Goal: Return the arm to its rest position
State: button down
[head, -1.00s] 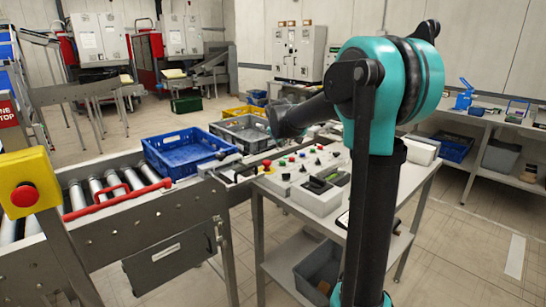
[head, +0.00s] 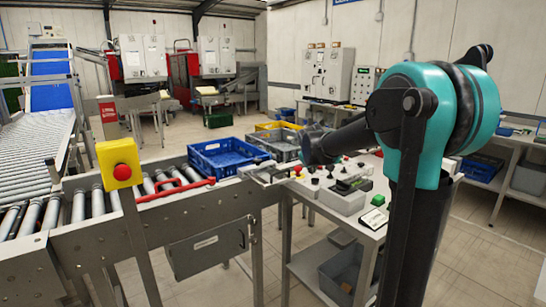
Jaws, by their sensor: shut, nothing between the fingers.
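My arm stands at the right of the head view, with a teal joint and a dark forearm reaching left over the control table. My gripper (head: 257,171) is at the far end of that arm, small and partly lost against the table and conveyor edge. It looks shut, and I see nothing held in it. It is close to the front right of the blue crate (head: 222,168) in the picture; whether it touches anything I cannot tell.
The control table (head: 367,233) with buttons and switches lies under the forearm. The roller conveyor (head: 160,214) has a red handle (head: 176,192) and a yellow emergency stop box (head: 120,163). A grey crate (head: 275,142) stands behind. Floor shows clear at the right front.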

jog(key=s+d+f+m+g, duration=0.1)
jog(key=s+f+m, duration=0.1)
jog(key=s+f, duration=0.5)
jog(key=s+d+f+m+g+y, duration=0.1)
jog(key=s+f, duration=0.6)
jog(key=s, duration=1.1)
jog(key=s+d+f+m+g+y, duration=0.1)
jog(key=s+f+m+g, duration=0.1)
jog(key=s+f, duration=0.5)
jog(key=s+m, duration=0.1)
jog(key=s, duration=0.5)
jog(key=shift+s+d, duration=0.2)
jog(key=shift+s, duration=0.05)
